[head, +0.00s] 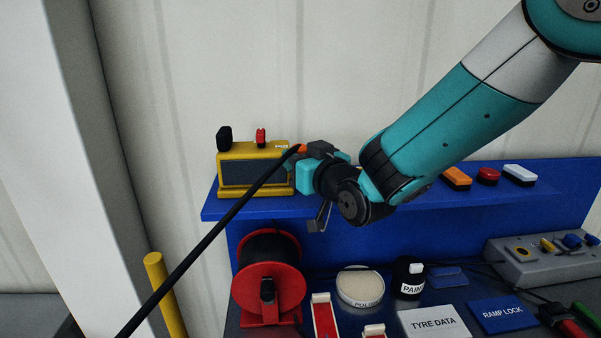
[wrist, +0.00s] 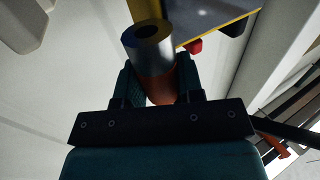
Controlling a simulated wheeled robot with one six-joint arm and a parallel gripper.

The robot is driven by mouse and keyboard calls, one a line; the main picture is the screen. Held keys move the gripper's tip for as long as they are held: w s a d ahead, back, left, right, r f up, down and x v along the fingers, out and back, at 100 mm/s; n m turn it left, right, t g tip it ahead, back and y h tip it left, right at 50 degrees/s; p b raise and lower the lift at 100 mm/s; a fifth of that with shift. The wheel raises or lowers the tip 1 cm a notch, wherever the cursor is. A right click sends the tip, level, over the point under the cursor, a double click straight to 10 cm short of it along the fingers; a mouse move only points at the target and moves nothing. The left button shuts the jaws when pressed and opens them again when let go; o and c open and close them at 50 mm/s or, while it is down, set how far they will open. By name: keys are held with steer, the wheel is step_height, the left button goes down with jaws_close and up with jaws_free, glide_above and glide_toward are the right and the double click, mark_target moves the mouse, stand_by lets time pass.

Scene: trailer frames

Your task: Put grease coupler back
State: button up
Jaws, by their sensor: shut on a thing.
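The grease coupler (wrist: 152,52) is a silver cylinder with a dark open bore and an orange body. My gripper (wrist: 160,84) is shut on its orange part in the wrist view, silver end pointing away from my palm. In the head view my gripper (head: 299,165) is at the right end of a yellow box on the blue shelf, with a bit of orange (head: 302,148) at its jaws. It hides most of the coupler. I cannot tell whether the gripper touches the box. A black hose (head: 210,233) runs from the jaws down to the lower left.
The yellow box (head: 225,191) has a black knob and a red part on top. The blue shelf (head: 240,209) carries orange, red and white lamps at right. Below are a red reel (head: 267,290), a polish tin (head: 360,283), a paint jar (head: 408,275) and a control box (head: 520,262).

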steer(key=shift+f+p, duration=0.45)
steer(key=shift+f, duration=1.8)
steer(key=shift+f, duration=0.15)
steer(key=o, duration=1)
steer(key=shift+r, duration=0.25)
steer(key=shift+b+v, duration=3.2)
steer(key=shift+v, duration=2.9)
